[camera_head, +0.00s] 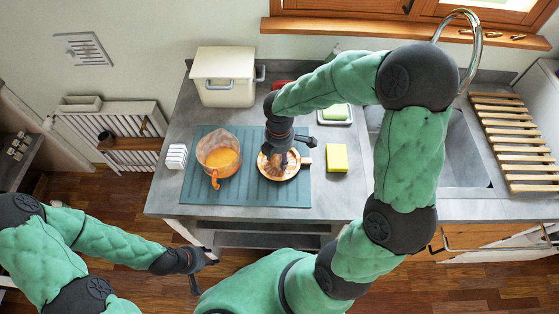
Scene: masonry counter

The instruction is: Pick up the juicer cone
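A round orange-tan juicer dish (269,173) sits on the blue mat (245,190), at its right side. My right gripper (282,158) reaches down over the dish from above, with its fingers at the middle of it. The fingers and the dark wrist cover the middle of the dish, so the juicer cone is mostly hidden and I cannot tell whether the fingers are closed on it. My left gripper (206,276) is open and empty, low in front of the counter's front edge.
An orange-tinted jug (219,147) with orange liquid stands left of the dish, close to it. A yellow sponge (337,158) lies to the right. The sink (461,160) is further right.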

